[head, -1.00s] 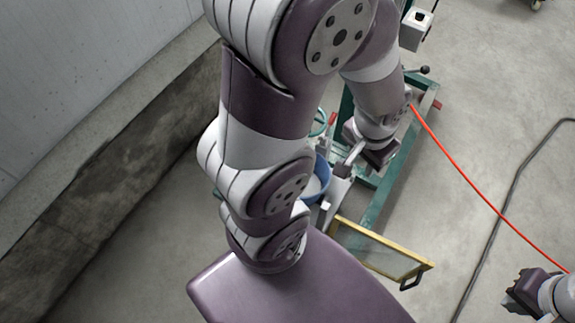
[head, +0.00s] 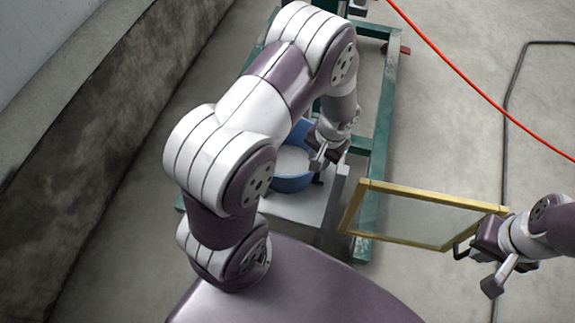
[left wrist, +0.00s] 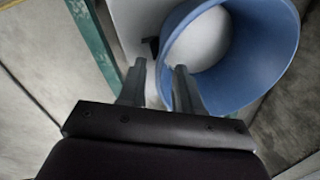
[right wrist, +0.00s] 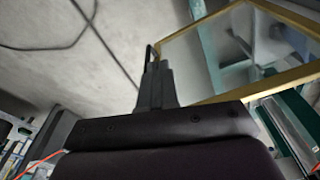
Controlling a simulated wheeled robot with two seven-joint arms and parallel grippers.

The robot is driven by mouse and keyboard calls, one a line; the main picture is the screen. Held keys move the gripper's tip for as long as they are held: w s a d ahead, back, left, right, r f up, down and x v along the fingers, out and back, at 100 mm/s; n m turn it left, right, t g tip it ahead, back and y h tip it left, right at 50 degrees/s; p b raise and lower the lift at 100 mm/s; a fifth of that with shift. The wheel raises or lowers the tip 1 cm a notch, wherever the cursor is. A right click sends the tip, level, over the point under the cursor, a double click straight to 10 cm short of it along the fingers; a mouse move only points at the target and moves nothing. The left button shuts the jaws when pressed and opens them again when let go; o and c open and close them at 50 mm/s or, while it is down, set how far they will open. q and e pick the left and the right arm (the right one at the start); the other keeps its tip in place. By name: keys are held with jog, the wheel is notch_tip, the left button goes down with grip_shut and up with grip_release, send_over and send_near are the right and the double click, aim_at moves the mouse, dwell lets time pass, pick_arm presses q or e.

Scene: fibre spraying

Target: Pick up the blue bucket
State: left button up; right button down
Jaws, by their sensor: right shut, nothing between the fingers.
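The blue bucket (head: 290,184) stands upright on a grey-white surface (head: 305,208), with pale material inside it. My left gripper (head: 318,178) is over its right side in the head view. In the left wrist view, the two fingers of my left gripper (left wrist: 160,88) are apart and empty. The near wall of the bucket (left wrist: 262,60) shows between and beside the fingers, with the right finger over the opening; contact cannot be told. My right gripper (head: 470,246) is by the yellow frame's corner. Its fingers are together and empty in the right wrist view (right wrist: 157,85).
A green metal frame (head: 380,130) runs around the bucket. A red hose (head: 470,82) and a dark cable (head: 507,85) cross the floor at right.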

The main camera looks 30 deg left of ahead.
pick_arm(q)
jog(key=f+b, duration=0.1)
jog(key=f, duration=0.1)
jog(key=a+f+b, duration=0.1)
jog(key=f, duration=0.2)
jog(key=f+b, duration=0.1)
jog(key=f, duration=0.2)
jog(key=shift+w+a, duration=0.2)
jog(key=shift+a, duration=0.15)
jog(key=shift+r, duration=0.2)
jog(key=shift+c, duration=0.3)
grip_shut()
